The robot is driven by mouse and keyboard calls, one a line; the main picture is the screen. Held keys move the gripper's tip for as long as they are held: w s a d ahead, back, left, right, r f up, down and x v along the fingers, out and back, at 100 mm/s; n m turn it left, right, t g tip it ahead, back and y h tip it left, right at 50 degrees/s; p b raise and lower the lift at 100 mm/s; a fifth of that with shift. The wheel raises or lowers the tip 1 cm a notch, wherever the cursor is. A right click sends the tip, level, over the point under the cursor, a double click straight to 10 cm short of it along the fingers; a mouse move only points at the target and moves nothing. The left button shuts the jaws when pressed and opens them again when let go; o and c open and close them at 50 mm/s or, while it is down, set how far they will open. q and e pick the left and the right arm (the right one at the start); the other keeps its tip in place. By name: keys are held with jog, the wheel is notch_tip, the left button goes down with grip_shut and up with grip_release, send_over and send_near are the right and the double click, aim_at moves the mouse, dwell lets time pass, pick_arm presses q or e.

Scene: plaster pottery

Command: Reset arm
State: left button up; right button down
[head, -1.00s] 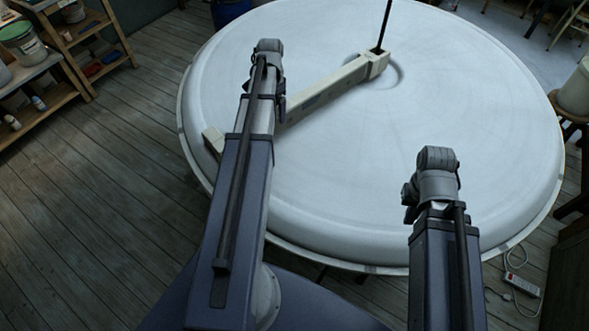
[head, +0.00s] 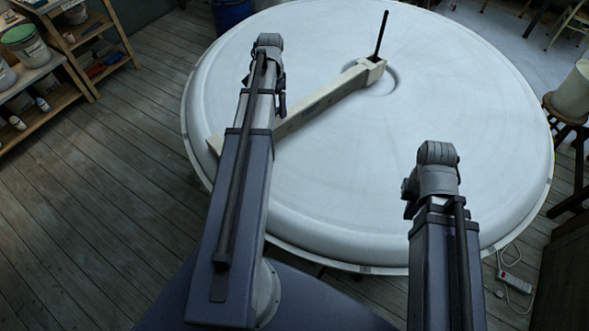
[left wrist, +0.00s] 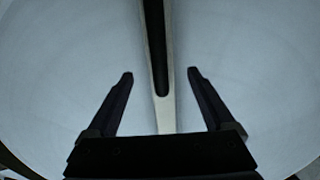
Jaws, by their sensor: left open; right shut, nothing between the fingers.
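My left arm reaches out over a large round white plaster disc (head: 330,190). In the left wrist view my left gripper (left wrist: 160,74) is open, its two dark fingers apart with nothing held between them. A pale beam (left wrist: 166,115) with a dark rod (left wrist: 157,50) shows beyond the gap. In the head view the left fingers are hidden by the wrist. My right gripper (head: 410,193) is at the end of the right arm, over the disc's near right part. It is shut and empty, mostly hidden by its wrist.
The beam (head: 325,100) lies across the disc under my left wrist, with the rod (head: 381,35) standing at its far end. Wooden shelves (head: 115,60) with buckets stand at left. A stool (head: 565,118) and a power strip (head: 515,283) are at right. The left floor is clear.

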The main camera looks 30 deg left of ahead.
pick_arm(q)
jog(key=shift+r+p, duration=0.3)
jog(key=shift+r, duration=0.45)
pick_arm(e)
jog(key=shift+r, duration=0.75)
pick_arm(q)
jog(key=s+d+n, duration=0.2)
jog(key=s+d, duration=0.2)
jog(key=d, duration=0.9)
jog(key=s+d+n, duration=0.1)
jog(key=s+d, duration=0.3)
jog(key=d, duration=0.9)
jog(key=s+d+f+m+b, duration=0.1)
jog(key=s+d+f+b, duration=0.1)
jog(key=d+f+b, duration=0.1)
jog(key=s+d+f+m+b, duration=0.1)
jog(key=s+d+f+b, duration=0.1)
jog(key=d+f+b, duration=0.2)
jog(key=s+d+f+m+y+b, duration=0.1)
jog(key=d+f+b, duration=0.3)
jog(key=d, duration=0.1)
jog(key=shift+s+f, duration=0.2)
jog(key=shift+s, duration=0.2)
pick_arm(e)
notch_tip(320, 180, down, 12)
jog(key=shift+r, duration=0.25)
pick_arm(q)
jog(key=shift+s+d+b, duration=0.1)
jog(key=shift+d+b, duration=0.05)
jog(key=shift+b, duration=0.15)
